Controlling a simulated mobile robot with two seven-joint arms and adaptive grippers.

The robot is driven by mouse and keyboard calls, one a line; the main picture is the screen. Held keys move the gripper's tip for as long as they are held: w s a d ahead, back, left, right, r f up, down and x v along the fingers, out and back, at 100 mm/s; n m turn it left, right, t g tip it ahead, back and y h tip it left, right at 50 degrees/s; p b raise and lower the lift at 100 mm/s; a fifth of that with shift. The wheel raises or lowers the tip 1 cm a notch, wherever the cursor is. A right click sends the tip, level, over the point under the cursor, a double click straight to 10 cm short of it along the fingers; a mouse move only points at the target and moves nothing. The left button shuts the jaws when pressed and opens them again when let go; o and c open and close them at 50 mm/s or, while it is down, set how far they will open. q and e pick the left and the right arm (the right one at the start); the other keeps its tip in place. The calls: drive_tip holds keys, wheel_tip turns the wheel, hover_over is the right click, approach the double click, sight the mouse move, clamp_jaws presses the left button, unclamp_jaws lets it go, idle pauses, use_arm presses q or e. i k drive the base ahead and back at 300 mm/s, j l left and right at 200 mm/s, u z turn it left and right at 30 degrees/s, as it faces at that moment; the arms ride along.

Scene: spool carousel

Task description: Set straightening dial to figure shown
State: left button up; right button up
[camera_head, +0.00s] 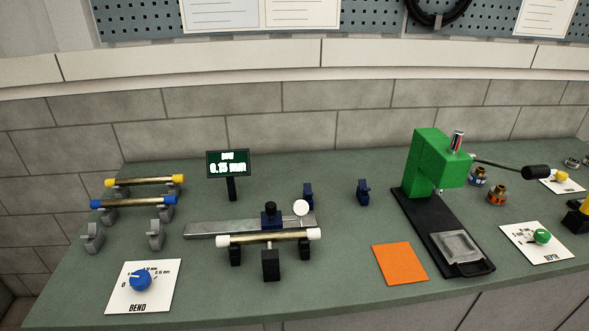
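The blue dial knob (141,281) sits on a white plate (125,300) marked BEND at the front left of the bench. The plate's scale has a 0 at the left and small mm figures above the knob, one of which looks like 0.15 mm. A white mark on the knob seems to point to the upper left; its exact setting is too small to tell. A small display (228,164) on a post shows 0.15 mm under a blurred heading. Neither of my grippers is in view.
A rod with white ends (268,237) rests on a fixture with a round gauge (301,208). A green press (435,165), an orange mat (400,264) and a green knob (542,236) are at the right.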

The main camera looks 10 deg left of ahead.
sight(141, 280)
drive_tip(key=u, duration=1.4)
